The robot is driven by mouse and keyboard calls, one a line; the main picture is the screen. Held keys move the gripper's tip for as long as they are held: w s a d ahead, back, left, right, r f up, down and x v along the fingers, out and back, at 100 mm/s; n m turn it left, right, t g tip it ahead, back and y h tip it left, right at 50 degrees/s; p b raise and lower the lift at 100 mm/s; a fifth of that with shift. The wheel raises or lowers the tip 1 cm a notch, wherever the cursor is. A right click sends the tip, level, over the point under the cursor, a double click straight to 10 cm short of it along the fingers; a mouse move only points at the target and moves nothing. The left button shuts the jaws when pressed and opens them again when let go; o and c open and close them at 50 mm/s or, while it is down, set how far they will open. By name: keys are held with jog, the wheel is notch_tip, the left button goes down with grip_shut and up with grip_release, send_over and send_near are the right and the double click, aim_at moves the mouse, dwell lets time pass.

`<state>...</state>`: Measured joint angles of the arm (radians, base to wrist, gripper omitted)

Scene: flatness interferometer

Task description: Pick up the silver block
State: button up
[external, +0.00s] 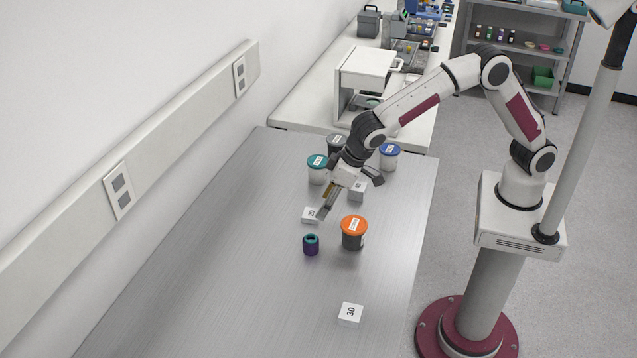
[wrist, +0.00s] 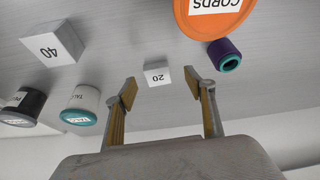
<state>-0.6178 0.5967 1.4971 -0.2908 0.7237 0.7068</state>
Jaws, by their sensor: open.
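Three pale white-to-silver blocks with printed numbers are in view; I cannot tell which one is meant by the silver block. The block marked 20 (external: 311,215) lies on the metal table, close to my gripper (external: 326,203). In the wrist view this block (wrist: 157,74) shows between and beyond the fingertips of my gripper (wrist: 161,89), which is open and empty. The block marked 40 (external: 357,191) is behind the gripper, and shows at left in the wrist view (wrist: 52,43). The block marked 30 (external: 350,314) lies alone near the front of the table.
An orange-lidded jar (external: 353,234) and a small purple-and-teal ring-like cylinder (external: 311,245) stand near the 20 block. Teal-lidded (external: 317,169), blue-lidded (external: 389,156) and dark (external: 337,144) jars stand farther back. The left part of the table (external: 215,250) is clear.

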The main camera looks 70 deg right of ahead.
aim_at(311, 216)
jog(key=shift+w+d+f, duration=0.15)
jog(key=shift+w+f, duration=0.35)
jog(key=shift+f, duration=0.3)
jog(key=shift+w+d+f, duration=0.15)
jog(key=shift+w+f, duration=0.35)
jog(key=shift+f, duration=0.3)
jog(key=shift+x, duration=0.75)
jog(key=c, duration=1.3)
